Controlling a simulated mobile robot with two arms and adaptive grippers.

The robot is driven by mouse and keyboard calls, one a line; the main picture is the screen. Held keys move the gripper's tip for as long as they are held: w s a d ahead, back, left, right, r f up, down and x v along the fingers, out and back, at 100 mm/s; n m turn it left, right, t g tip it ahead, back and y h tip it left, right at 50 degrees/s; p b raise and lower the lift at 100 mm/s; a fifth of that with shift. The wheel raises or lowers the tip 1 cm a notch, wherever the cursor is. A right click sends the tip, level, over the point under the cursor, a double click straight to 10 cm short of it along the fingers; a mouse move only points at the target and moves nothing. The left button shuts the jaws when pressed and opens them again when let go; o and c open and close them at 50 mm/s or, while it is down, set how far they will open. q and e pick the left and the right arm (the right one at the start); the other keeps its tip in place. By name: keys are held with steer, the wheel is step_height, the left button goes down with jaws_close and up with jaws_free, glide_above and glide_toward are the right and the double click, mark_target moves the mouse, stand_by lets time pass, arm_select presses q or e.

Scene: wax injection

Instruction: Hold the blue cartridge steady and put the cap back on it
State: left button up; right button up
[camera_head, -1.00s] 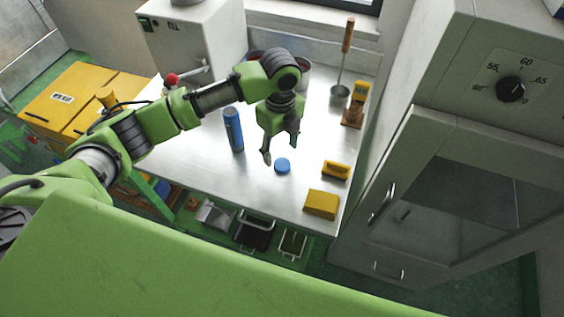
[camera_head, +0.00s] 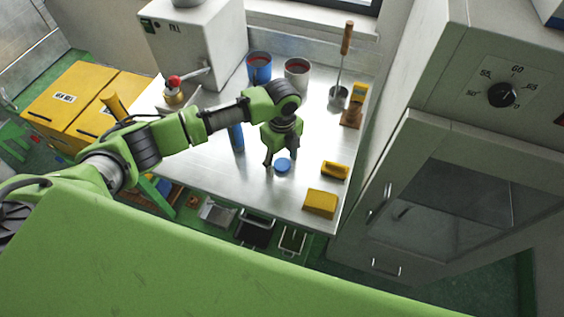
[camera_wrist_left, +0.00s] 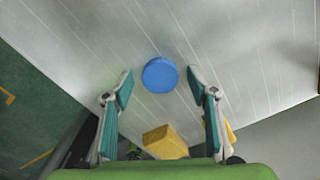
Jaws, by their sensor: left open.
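The blue cap (camera_head: 283,165) lies flat on the metal table. The blue cartridge (camera_head: 237,137) stands upright to its left, partly hidden behind my left arm. My left gripper (camera_head: 281,160) is over the cap, fingers pointing down. In the left wrist view my left gripper (camera_wrist_left: 160,84) is open and empty, and the cap (camera_wrist_left: 160,75) shows centred between and just beyond its fingertips. I cannot tell the exact height of the fingers above the table. My right gripper is not in view.
A blue cup (camera_head: 259,68), a grey cup (camera_head: 297,72) and a wooden-handled tool (camera_head: 345,65) stand at the back. A white cabinet (camera_head: 440,190) stands to the right. The table (camera_head: 220,175) is clear around the cap.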

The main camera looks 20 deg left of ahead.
arm_select(q)
steer(key=c, duration=0.9)
steer(key=shift+r, duration=0.1)
steer(key=shift+r, duration=0.5)
steer(key=s+r+b, duration=0.1)
steer(key=s+r, duration=0.3)
steer(key=s+r+b, duration=0.1)
steer(key=s+r, duration=0.3)
steer(key=s, duration=0.1)
steer(key=s+r+b, duration=0.1)
steer(key=s+r, duration=0.3)
steer(key=s, duration=0.1)
steer(key=shift+d+b, duration=0.35)
steer(key=shift+d, duration=0.05)
